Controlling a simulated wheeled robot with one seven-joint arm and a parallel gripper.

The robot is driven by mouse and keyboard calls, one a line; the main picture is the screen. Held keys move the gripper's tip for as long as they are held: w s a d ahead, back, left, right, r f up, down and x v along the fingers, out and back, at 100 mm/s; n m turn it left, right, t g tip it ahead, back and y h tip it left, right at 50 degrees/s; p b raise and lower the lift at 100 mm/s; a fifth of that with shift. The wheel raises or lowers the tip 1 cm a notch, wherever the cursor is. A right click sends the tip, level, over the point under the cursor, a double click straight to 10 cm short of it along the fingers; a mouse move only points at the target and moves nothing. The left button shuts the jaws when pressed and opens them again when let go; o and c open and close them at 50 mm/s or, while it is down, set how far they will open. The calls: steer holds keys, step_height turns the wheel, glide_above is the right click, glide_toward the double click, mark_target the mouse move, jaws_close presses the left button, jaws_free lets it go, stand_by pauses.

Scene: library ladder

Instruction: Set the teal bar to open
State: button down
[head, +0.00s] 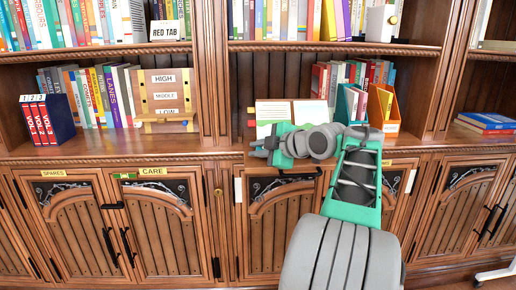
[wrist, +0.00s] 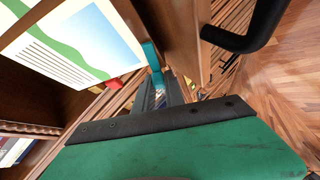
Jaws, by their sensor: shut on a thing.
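The teal bar (wrist: 152,56) shows in the wrist view as a short upright teal strip at the far end of my fingers, beside the wooden cabinet edge. My gripper (wrist: 168,85) reaches to it and is shut on it; the exact contact is small and partly hidden. In the head view my gripper (head: 258,149) points left at the counter's front edge, below an open book. The bar cannot be made out there. No open or shut marking for the bar is readable.
The open book (head: 290,112) stands just behind my gripper, with a red piece (wrist: 113,82) near its lower corner. A black door handle (wrist: 258,25) juts out at the upper right of the wrist view. Cabinet doors (head: 75,230) line the front below.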

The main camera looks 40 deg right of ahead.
steer(key=shift+f+n, duration=0.1)
steer(key=shift+n, duration=0.2)
steer(key=c, duration=1.4)
jaws_free()
